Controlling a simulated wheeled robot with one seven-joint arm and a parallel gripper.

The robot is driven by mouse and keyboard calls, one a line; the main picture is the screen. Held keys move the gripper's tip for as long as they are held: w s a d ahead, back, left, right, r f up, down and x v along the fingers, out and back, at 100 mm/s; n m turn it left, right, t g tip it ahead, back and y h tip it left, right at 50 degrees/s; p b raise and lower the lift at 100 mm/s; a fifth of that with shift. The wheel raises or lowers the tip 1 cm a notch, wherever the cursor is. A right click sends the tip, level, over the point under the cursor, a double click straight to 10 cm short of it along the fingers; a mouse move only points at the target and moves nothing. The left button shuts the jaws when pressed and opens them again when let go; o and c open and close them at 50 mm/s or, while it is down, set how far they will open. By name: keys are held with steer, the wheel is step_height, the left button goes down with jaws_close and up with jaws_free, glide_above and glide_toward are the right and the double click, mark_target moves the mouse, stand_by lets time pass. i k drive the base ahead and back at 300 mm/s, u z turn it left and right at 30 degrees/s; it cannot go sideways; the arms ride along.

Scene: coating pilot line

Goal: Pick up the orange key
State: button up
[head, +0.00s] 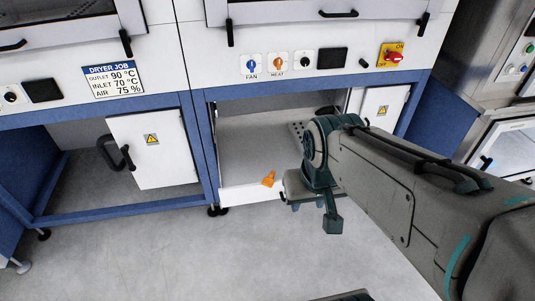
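The orange key (268,179) is a small orange piece at the front of the open lower bay, near its white front lip (245,194). I cannot tell whether it lies on the bay floor or on the lip. My gripper (312,204) is just right of the key, apart from it, at the end of my grey arm that reaches in from the right. Its fingers are small and partly hidden by the wrist, so their opening is unclear. The key is outside the gripper.
Blue frame posts (201,150) bound the bay. A white door (151,148) with a black handle stands to the left, and another small white door (383,106) is at the bay's right. A control panel (300,62) is above.

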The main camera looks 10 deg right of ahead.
mark_target(269, 182)
steer(key=z, duration=0.5)
steer(key=k, duration=1.2)
steer(key=z, duration=0.75)
steer(key=i, duration=0.95)
steer(key=u, duration=0.55)
steer(key=i, duration=1.05)
steer(key=u, duration=1.45)
steer(key=i, duration=0.45)
steer(key=u, duration=0.4)
